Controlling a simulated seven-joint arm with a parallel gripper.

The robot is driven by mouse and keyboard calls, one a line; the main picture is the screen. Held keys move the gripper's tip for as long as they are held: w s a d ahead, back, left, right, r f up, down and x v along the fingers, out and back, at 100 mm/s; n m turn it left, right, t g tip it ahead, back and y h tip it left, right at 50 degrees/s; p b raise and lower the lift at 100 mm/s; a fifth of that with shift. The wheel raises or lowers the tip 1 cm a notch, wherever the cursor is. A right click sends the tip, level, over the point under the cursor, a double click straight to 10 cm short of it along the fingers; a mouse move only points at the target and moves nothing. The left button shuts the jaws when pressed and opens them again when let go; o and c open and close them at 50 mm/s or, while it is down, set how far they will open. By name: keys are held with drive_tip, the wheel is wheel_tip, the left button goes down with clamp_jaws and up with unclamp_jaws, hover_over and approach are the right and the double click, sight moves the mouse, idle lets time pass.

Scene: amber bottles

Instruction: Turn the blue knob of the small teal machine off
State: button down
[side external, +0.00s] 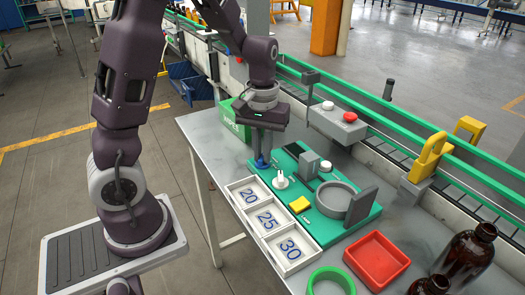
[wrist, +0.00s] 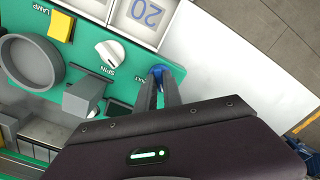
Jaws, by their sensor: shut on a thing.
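The small teal machine (side external: 322,233) lies as a flat teal board on the grey table. Its blue knob (wrist: 157,70) is at the board's corner, partly covered by my fingers, with a part-hidden label beside it. In the side view the blue knob (side external: 262,163) shows just under my gripper. My gripper (wrist: 160,88) points down and is shut on the blue knob. The knob's exact angle is hidden by the fingers.
A white knob (wrist: 111,52) labelled SPIN sits close by. The board also has a yellow switch (side external: 299,204) labelled LAMP and a grey round dish (side external: 334,201). A numbered white tray (side external: 240,190), green box (side external: 232,125), red tray (side external: 377,260) and amber bottles (side external: 468,256) stand around.

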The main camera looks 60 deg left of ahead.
sight(262, 157)
drive_tip(key=c, duration=1.5)
unclamp_jaws()
wheel_tip(262, 157, up, 7)
drive_tip(key=shift+f, duration=0.1)
drive_tip(key=shift+d+r, duration=0.1)
drive_tip(key=shift+r, duration=0.2)
drive_tip(key=s+d+r+m+t, duration=0.2)
drive_tip(key=s+d, duration=0.1)
drive_tip(key=s, duration=0.2)
drive_tip(key=s+d+r+m+t, duration=0.1)
drive_tip(key=s+d+r+m, duration=0.1)
drive_tip(key=s, duration=0.3)
drive_tip(key=s+d+r+m+t, duration=0.2)
drive_tip(key=s+d+m, duration=0.2)
drive_tip(key=s+d, duration=0.1)
drive_tip(key=shift+s+r+t, duration=0.3)
drive_tip(key=shift+s+r, duration=0.05)
drive_tip(key=shift+s, duration=0.2)
